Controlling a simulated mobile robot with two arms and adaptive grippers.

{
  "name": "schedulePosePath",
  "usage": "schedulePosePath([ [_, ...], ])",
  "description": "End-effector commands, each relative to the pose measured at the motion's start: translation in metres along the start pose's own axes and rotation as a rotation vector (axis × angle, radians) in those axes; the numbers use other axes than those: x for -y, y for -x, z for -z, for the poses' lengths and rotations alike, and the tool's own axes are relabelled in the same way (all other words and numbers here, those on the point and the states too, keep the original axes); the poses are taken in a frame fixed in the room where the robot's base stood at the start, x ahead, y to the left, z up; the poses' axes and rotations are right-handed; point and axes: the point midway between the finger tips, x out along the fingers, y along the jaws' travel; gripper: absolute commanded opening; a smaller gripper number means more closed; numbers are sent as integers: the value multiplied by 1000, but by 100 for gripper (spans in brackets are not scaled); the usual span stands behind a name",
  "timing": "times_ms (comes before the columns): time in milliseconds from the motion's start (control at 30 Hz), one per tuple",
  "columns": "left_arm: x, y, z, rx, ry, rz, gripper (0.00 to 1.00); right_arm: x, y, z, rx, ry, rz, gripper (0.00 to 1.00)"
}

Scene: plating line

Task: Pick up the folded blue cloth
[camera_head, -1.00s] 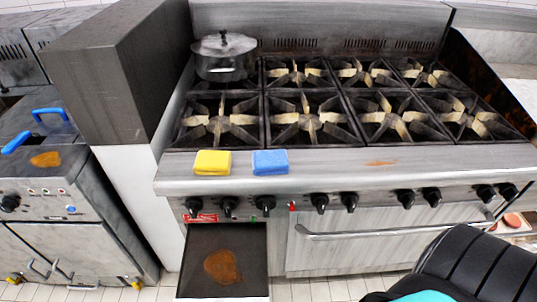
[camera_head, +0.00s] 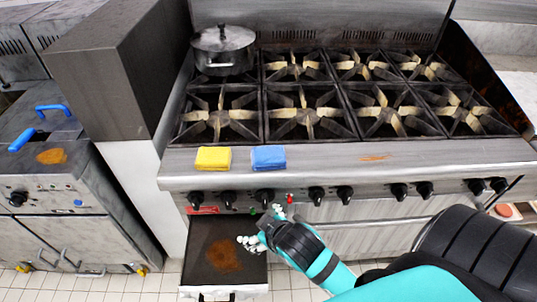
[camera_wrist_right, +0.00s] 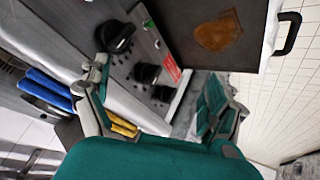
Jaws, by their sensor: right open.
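The folded blue cloth (camera_head: 268,157) lies flat on the steel front ledge of the stove, to the right of a folded yellow cloth (camera_head: 213,158). My right gripper (camera_head: 262,228) is open and empty. It is in front of the stove, below the ledge and the blue cloth, over the pulled-out drawer, clear of both cloths. In the right wrist view the open fingers (camera_wrist_right: 160,105) frame the stove front. A blue shape at the left there looks like the blue cloth (camera_wrist_right: 45,84), and a yellow edge (camera_wrist_right: 122,125) shows past one finger. My left gripper is not in view.
Black knobs (camera_head: 265,196) line the stove front below the ledge. The drawer (camera_head: 208,243) with a brown stain stands open under them. A metal pot (camera_head: 223,50) stands at the back left burner. The ledge right of the blue cloth is free except for an orange stain.

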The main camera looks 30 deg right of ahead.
Motion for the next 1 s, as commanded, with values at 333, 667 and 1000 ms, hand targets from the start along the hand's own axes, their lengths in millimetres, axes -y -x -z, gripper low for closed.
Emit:
schedulePosePath([
  [333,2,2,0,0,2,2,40,-42,69,257,-890,532,-404,92],
  [667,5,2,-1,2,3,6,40,70,175,349,-1769,1611,-719,92],
  [1000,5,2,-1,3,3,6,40,9,78,259,1343,-2327,119,92],
])
